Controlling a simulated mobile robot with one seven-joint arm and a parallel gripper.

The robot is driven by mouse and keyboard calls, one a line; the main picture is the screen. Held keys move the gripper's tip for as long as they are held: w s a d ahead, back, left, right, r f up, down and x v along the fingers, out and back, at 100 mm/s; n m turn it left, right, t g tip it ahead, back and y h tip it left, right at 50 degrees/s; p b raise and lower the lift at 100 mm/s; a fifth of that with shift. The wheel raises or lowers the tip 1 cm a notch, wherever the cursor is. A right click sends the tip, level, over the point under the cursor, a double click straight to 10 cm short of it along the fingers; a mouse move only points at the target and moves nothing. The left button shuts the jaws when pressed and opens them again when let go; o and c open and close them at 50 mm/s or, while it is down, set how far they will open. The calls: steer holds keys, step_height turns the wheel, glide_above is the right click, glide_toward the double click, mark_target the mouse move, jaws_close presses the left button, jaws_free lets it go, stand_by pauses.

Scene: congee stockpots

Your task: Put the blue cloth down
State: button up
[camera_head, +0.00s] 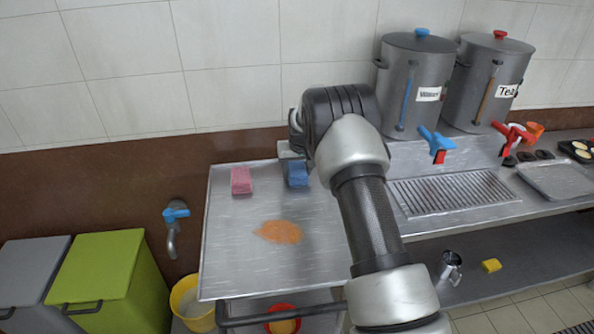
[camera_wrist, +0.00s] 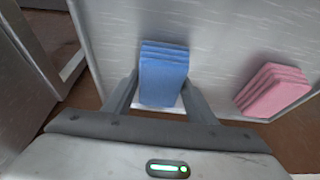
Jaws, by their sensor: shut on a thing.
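The blue cloth (camera_wrist: 163,75) is a folded stack between the two fingers of my gripper (camera_wrist: 160,92) in the wrist view. My gripper is shut on it. In the head view the blue cloth (camera_head: 298,174) shows at the back of the metal table (camera_head: 225,255), partly hidden by my arm. I cannot tell whether it touches the table top. A folded pink cloth (camera_head: 241,181) lies on the table to its left; it also shows at the right in the wrist view (camera_wrist: 272,92).
An orange spill (camera_head: 279,232) lies mid-table, with bare metal around it. Two urns (camera_head: 415,85) (camera_head: 489,85) stand back right behind a drip tray (camera_head: 453,193). A tap (camera_head: 172,230), green bin (camera_head: 105,280) and yellow bucket (camera_head: 192,305) are left.

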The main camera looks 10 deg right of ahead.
steer(key=shift+f, duration=0.25)
steer(key=o, duration=1)
steer(key=shift+c, duration=0.2)
